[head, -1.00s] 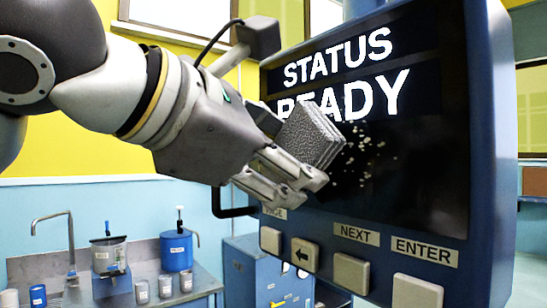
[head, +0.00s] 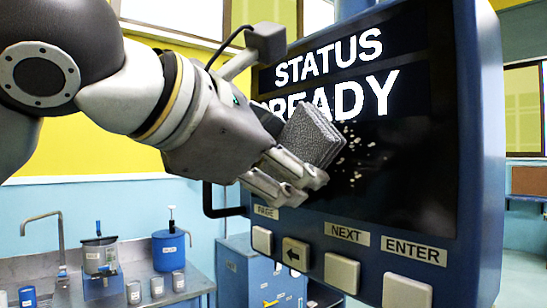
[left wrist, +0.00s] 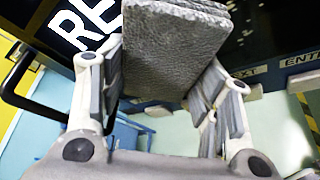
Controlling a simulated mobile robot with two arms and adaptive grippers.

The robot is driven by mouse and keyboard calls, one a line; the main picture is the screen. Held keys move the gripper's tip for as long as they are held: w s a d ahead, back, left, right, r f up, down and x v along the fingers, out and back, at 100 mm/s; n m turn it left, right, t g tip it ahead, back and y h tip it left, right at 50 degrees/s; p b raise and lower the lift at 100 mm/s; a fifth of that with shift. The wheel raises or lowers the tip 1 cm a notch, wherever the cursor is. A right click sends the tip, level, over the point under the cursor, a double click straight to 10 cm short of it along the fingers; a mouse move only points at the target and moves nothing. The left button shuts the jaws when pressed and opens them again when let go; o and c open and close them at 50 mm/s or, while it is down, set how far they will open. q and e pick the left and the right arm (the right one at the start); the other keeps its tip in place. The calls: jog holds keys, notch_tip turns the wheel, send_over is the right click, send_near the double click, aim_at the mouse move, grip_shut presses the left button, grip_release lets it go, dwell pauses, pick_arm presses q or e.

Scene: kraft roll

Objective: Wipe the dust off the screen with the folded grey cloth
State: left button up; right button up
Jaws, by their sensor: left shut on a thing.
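The folded grey cloth (head: 314,136) is held in my left gripper (head: 290,172), in front of the screen. In the left wrist view the cloth (left wrist: 175,45) sits between the two fingers of the gripper (left wrist: 165,95). The dark screen (head: 410,165) shows "STATUS READY" in white. Pale dust specks (head: 352,160) lie on it just right of the cloth, below the lettering. The cloth covers part of the screen, so any dust behind it is hidden. I cannot tell whether the cloth touches the screen. My right gripper is not in view.
The blue console has square buttons below the screen, including one under the ENTER label (head: 407,291). A black handle (head: 222,208) sticks out on its left. A steel bench (head: 200,284) with a tap, a blue container (head: 171,249) and several small cups stands at lower left.

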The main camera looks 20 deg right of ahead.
pick_arm(q)
jog(key=shift+w+d, duration=0.1)
jog(key=shift+d, duration=0.2)
